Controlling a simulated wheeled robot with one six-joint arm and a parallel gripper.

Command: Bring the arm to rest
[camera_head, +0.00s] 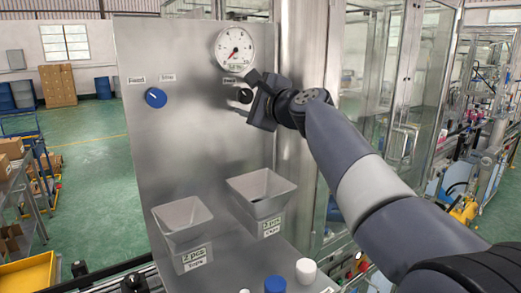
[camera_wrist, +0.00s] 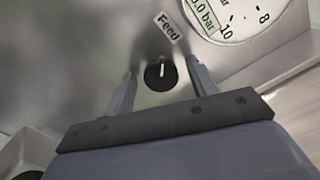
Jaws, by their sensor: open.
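My gripper (camera_wrist: 161,88) is open in the wrist view, with its two fingers apart on either side of a black knob (camera_wrist: 161,72) with a white mark. In the head view my gripper (camera_head: 247,95) is up at the metal panel (camera_head: 190,110), just below the pressure gauge (camera_head: 234,48). The black knob (camera_head: 244,95) shows partly there beside the fingers. My arm reaches in from the lower right, bent at the wrist.
A blue knob (camera_head: 155,97) is on the panel's left. Two metal hoppers, one at left (camera_head: 182,222) and one at right (camera_head: 261,193), stick out below. A blue cap (camera_head: 275,284) and a white cap (camera_head: 306,270) stand at the front. A glass-walled machine (camera_head: 400,90) stands at right.

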